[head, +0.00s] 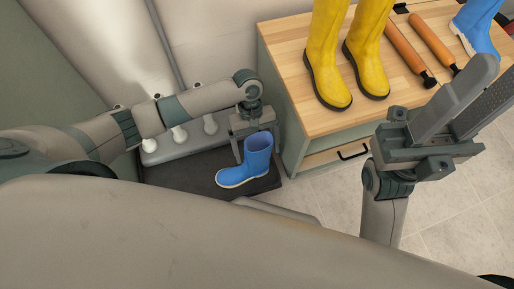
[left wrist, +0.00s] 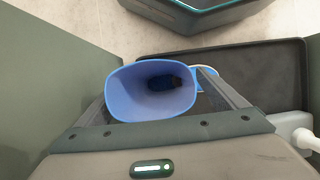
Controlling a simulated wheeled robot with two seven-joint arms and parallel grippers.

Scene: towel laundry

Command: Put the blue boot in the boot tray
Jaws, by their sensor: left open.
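A blue boot (head: 246,165) stands upright in the dark boot tray (head: 160,174) on the floor, at its right part, toe pointing left. My left gripper (head: 254,142) is open, with its fingers on either side of the boot's shaft. In the left wrist view the boot's open top (left wrist: 150,112) shows between the fingers; whether they touch it I cannot tell. A second blue boot (head: 477,32) stands on the wooden counter at the upper right. My right gripper (head: 495,75) is open and empty in front of the counter.
The wooden-topped cabinet (head: 295,70) stands right of the tray. On it are yellow boots (head: 327,50) and orange-handled tools (head: 410,45). A grey rack with white pegs (head: 179,134) borders the tray's back. Tiled floor (head: 330,190) is clear before the cabinet.

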